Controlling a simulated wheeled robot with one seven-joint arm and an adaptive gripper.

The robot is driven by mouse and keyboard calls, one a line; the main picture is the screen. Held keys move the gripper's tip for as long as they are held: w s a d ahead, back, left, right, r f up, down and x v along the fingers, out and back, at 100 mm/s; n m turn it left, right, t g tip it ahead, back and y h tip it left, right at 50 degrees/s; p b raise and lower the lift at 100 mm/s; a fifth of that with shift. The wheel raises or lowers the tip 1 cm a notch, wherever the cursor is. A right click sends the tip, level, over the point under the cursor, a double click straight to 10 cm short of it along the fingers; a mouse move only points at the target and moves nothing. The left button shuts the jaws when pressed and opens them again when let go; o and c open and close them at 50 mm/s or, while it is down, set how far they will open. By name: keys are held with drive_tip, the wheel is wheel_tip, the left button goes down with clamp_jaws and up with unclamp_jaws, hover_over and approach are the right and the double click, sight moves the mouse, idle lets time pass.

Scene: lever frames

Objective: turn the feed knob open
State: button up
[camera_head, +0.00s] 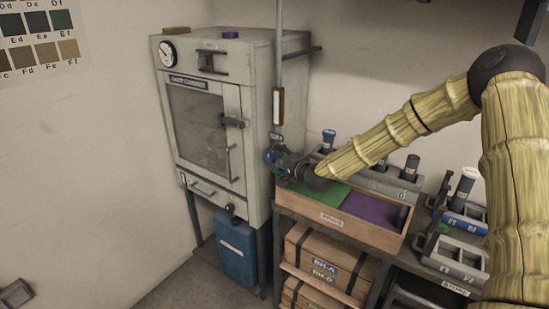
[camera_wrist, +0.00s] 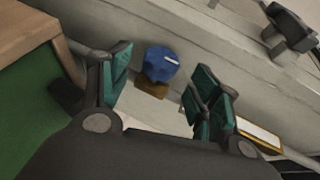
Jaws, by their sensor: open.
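The feed knob, a blue knob with a white mark on top, shows in the wrist view (camera_wrist: 161,62) above a brown fitting. It stands beyond and between my fingertips, with no contact visible. In the head view a blue spot at the cabinet's right side, beside my gripper (camera_head: 284,158), looks like this knob (camera_head: 269,156), partly hidden. My gripper is open and empty in the wrist view (camera_wrist: 162,78), its teal-padded fingers on either side of the knob.
The grey cabinet (camera_head: 253,90) stands left of my gripper. A wooden tray (camera_head: 335,218) with green and purple sections lies just below my gripper and forearm. A vertical rod (camera_head: 279,60) rises beside the cabinet. Holders with bottles (camera_head: 463,190) stand at the right.

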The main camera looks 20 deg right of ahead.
sight(271, 156)
drive_tip(key=shift+x, duration=1.25)
drive_tip(key=c, duration=1)
